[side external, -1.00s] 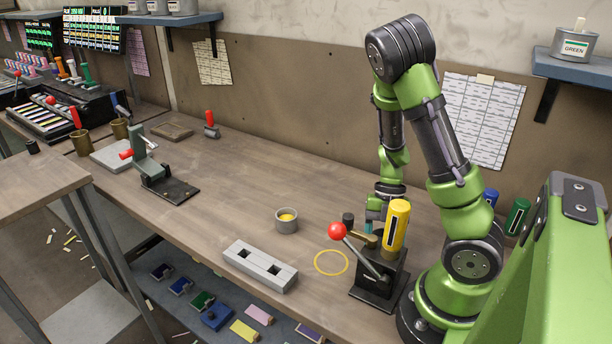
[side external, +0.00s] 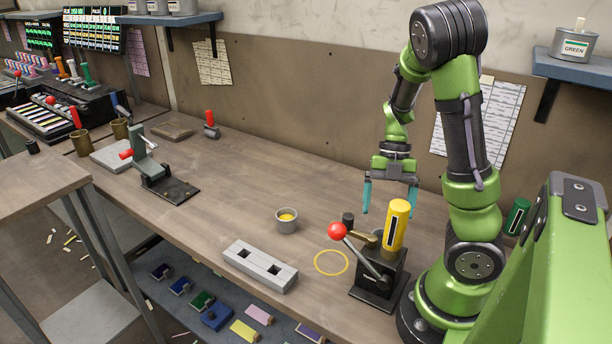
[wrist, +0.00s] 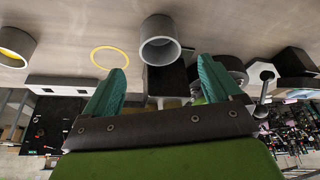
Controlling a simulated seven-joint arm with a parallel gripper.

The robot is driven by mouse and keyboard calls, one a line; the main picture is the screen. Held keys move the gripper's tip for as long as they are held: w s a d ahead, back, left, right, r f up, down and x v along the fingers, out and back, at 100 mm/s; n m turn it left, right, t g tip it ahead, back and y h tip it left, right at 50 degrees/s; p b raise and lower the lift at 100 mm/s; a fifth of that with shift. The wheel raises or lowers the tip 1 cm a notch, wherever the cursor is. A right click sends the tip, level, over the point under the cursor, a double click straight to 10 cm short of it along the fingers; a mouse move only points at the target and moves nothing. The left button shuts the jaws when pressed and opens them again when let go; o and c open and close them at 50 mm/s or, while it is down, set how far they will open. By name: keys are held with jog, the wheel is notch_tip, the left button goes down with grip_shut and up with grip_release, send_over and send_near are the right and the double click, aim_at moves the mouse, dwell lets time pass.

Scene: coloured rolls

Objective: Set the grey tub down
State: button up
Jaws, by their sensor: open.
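My gripper (side external: 389,205) hangs with its teal fingers apart and empty, above the table behind the black press (side external: 378,278). In the wrist view, a grey tub (wrist: 160,50) stands on the table ahead of the open fingertips (wrist: 161,70), apart from them.
A yellow ring (side external: 317,266) lies flat on the table left of the press. A grey block (side external: 262,270) with two square holes lies at the front edge. The press has a red-knobbed lever (side external: 338,231) and a tall yellow cylinder (side external: 398,224). The table's middle is clear.

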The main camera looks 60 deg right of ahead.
jog(key=w+a+r+m+t+h, duration=0.1)
jog(key=a+r+m+t, duration=0.3)
jog(key=m, duration=0.9)
jog(key=w+a+r+m+t+h, duration=0.1)
jog(key=w+a+r+m+t, duration=0.3)
jog(key=a+r+m, duration=0.7)
jog(key=a+m+t, duration=0.1)
jog(key=a+m, duration=0.1)
jog(key=a, duration=0.1)
jog(key=shift+m, duration=0.3)
